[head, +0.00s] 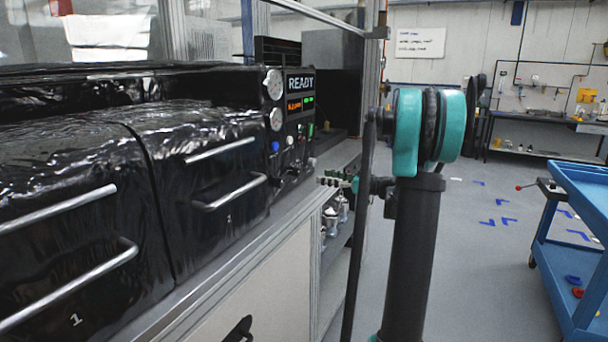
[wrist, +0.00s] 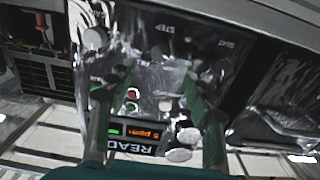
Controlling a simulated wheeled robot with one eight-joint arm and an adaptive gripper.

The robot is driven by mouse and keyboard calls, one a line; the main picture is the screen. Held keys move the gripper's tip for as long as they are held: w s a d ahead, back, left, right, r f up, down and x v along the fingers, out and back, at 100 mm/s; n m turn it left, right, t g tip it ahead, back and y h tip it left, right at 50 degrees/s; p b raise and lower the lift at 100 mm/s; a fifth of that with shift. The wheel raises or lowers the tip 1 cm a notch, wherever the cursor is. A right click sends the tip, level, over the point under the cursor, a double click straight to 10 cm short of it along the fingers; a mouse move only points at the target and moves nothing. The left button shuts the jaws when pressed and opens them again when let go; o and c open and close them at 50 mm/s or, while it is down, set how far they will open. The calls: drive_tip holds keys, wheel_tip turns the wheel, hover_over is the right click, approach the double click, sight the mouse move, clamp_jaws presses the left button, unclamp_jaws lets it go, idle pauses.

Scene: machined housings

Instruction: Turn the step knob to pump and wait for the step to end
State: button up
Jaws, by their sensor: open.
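The black control panel (head: 291,130) stands at the right end of the black-covered machine. Its display (head: 300,84) reads READY, with orange figures and green bars below. In the wrist view the panel is upside down, with the display (wrist: 132,145) low and the word STEP near the top. A small dark round shape (wrist: 157,51) sits by that word; I cannot tell for sure that it is the step knob, nor where it points. The pump mark is not readable.
Two pale gauges (head: 274,101) and small blue and white buttons are on the panel. Silver bar handles (head: 228,191) stick out from the machine's front. An upright frame post (head: 374,80) stands beside my arm. A blue cart (head: 577,240) is at the right; grey floor lies between.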

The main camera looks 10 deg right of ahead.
sight(300, 172)
drive_tip(key=x, duration=0.9)
drive_tip(key=shift+w+a, duration=0.15)
drive_tip(key=shift+a, duration=0.05)
drive_tip(key=c, duration=1.2)
